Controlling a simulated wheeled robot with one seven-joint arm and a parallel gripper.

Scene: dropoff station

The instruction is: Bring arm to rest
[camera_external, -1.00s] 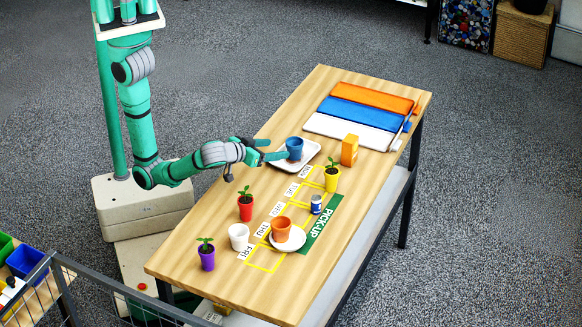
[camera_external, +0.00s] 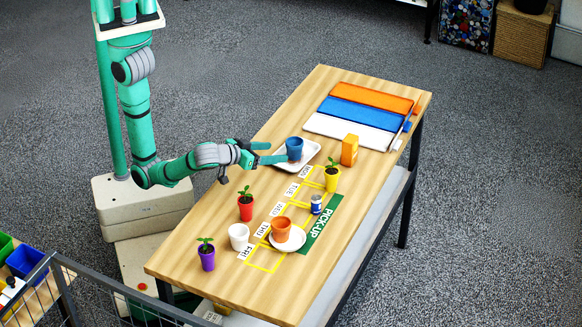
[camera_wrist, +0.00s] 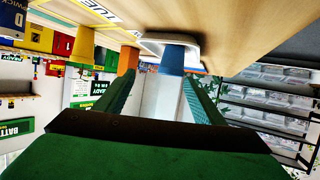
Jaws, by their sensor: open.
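My gripper (camera_external: 270,152) is open, with its two fingers level above the table (camera_external: 222,245) at its left edge. A blue cup (camera_external: 294,149) stands upright on a white tray (camera_external: 311,149) just past the fingertips. In the wrist view the picture is upside down; the blue cup (camera_wrist: 172,60) appears between the two green fingers (camera_wrist: 160,92), beyond their tips. Nothing is held. My arm reaches out bent from its column on the left.
Red (camera_external: 245,209), yellow (camera_external: 332,181) and purple (camera_external: 207,260) plant pots, a white cup (camera_external: 239,239), an orange cup (camera_external: 281,232) on a saucer and a blue can (camera_external: 316,206) stand nearby.

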